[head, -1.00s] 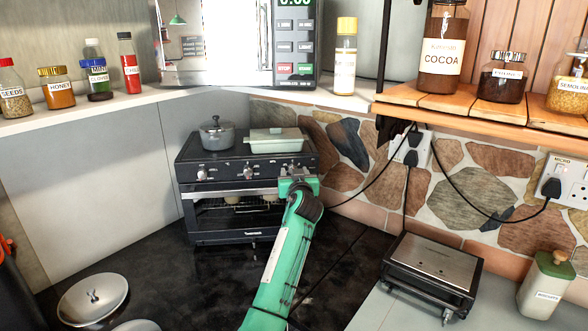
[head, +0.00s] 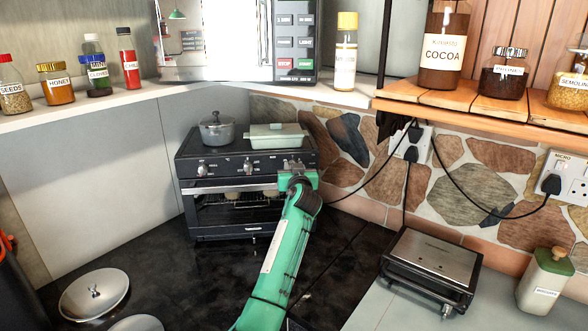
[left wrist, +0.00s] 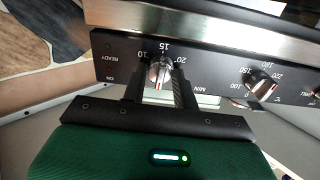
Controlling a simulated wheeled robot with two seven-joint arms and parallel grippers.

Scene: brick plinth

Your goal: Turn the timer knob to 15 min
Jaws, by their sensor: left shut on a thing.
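The toaster oven (head: 225,235) stands in the corner on the dark worktop. Its timer knob (left wrist: 159,70) shows in the left wrist view, with 10, 15, 20 and MIN printed around it. My left gripper (left wrist: 158,88) has one finger on each side of this knob and is shut on it. In the head view the left gripper (head: 294,176) is at the right end of the oven's front panel and hides the knob. The knob's exact pointer direction is hard to read; its top faces about the 15 mark. My right gripper is not in view.
The temperature knob (left wrist: 262,82) sits beside the timer knob. A grey pot (head: 217,131) and a pale lidded dish (head: 275,136) stand on the oven. A sandwich press (head: 432,268) is at the right; black cables hang behind my arm. Jars line the shelves above.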

